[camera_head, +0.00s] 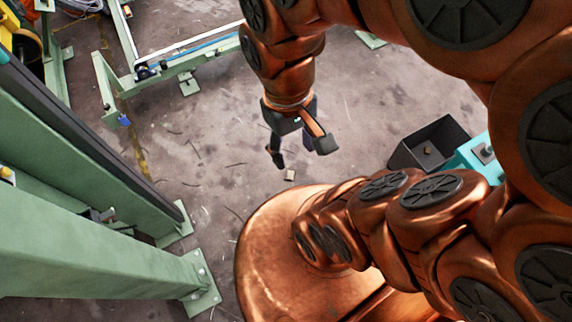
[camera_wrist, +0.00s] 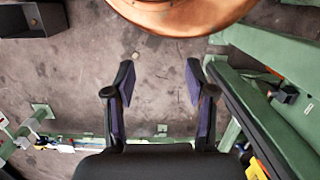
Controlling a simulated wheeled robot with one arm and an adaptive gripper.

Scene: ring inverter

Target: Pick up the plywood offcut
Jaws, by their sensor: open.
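A small tan block, which looks like the plywood offcut (camera_head: 290,175), lies on the concrete floor just in front of my copper-coloured base. It also shows in the wrist view (camera_wrist: 136,56), just beyond the tip of the left finger. My gripper (camera_head: 300,153) hangs above the floor, pointing down, with its dark fingers spread. In the wrist view my gripper (camera_wrist: 160,68) is open with nothing between the fingers. The offcut is outside the gap and appears apart from both fingers.
A black open bin (camera_head: 408,153) with a small brown piece inside stands at the right, beside a turquoise object (camera_head: 470,155). Green steel frames (camera_head: 110,250) stand at the left, and a green conveyor frame (camera_head: 185,62) lies behind. Floor around the offcut is mostly clear, with thin scraps.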

